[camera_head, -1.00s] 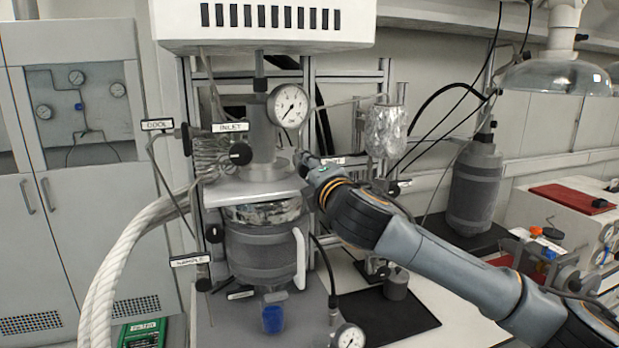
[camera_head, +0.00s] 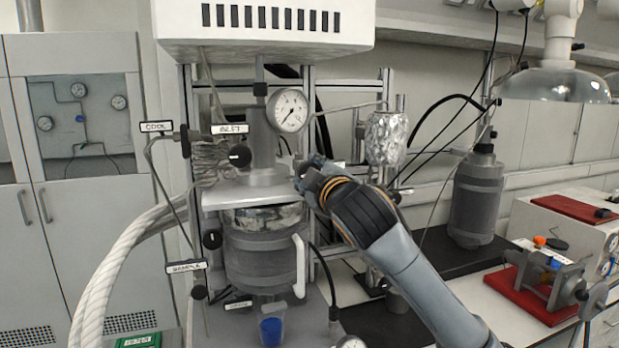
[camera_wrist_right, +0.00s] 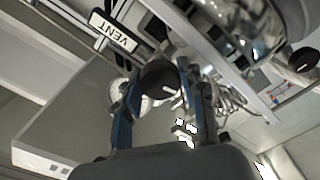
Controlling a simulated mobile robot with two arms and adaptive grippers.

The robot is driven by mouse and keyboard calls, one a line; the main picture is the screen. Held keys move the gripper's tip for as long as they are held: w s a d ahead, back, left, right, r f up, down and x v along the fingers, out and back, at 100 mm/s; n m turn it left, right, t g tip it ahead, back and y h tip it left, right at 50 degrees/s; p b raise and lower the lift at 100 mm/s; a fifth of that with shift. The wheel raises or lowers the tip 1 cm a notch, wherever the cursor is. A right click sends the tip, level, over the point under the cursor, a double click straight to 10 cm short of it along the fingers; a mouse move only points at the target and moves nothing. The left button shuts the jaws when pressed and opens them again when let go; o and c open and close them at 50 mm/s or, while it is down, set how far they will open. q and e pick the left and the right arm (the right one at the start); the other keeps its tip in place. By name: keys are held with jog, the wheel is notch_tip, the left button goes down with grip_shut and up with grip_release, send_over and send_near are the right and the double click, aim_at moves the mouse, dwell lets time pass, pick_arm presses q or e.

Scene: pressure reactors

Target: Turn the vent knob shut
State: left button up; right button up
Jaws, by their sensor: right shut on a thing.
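The vent knob (camera_wrist_right: 160,77) is a round black knob with a white mark on its face. In the right wrist view it sits between the two blue-sided fingers of my right gripper (camera_wrist_right: 158,88), which is shut on it. The white VENT label (camera_wrist_right: 114,31) shows just beyond the fingers, turned in that view. In the head view my right gripper (camera_head: 306,168) is at the right side of the reactor head (camera_head: 263,150), below the pressure gauge (camera_head: 288,109). My wrist and arm hide the knob there. My left gripper is not in view.
The black INLET knob (camera_head: 240,156) is left of the reactor head. A grey cylinder (camera_head: 477,195) and a red-based fixture (camera_head: 545,300) are further right. A white hose (camera_head: 125,255) hangs at left.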

jog(key=shift+f+m, duration=0.1)
jog(key=shift+m, duration=1)
jog(key=o, duration=1.2)
jog(key=shift+c, duration=0.2)
jog(key=v, duration=1.2)
